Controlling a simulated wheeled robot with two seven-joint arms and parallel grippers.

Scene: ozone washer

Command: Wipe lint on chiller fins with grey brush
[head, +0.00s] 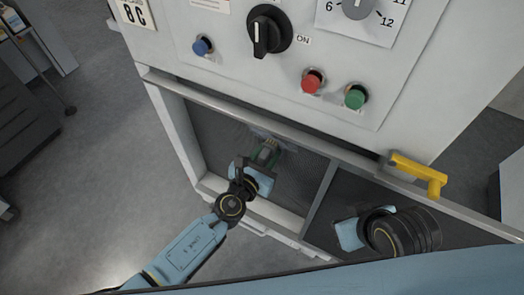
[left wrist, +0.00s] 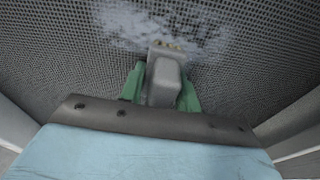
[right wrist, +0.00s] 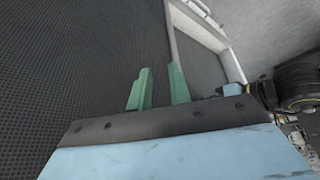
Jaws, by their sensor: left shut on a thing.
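My left gripper (head: 264,158) reaches into the open left bay of the machine's lower cabinet. In the left wrist view its green fingers (left wrist: 160,92) are shut on the grey brush (left wrist: 166,78), whose head points at the fins. The chiller fins (left wrist: 60,60) are a dark mesh-like panel. A whitish patch of lint (left wrist: 165,25) lies on them just beyond the brush tip; whether the bristles touch it I cannot tell. My right gripper (right wrist: 158,88) shows two green fingers apart with nothing between them. In the head view its fingers are hidden.
The cabinet frame (head: 170,115) borders the bay, and a divider (head: 320,200) stands to its right. A yellow handle (head: 418,174) sticks out at the right. Above are a black rotary switch (head: 266,32) and blue, red and green buttons. Open floor (head: 90,190) lies to the left.

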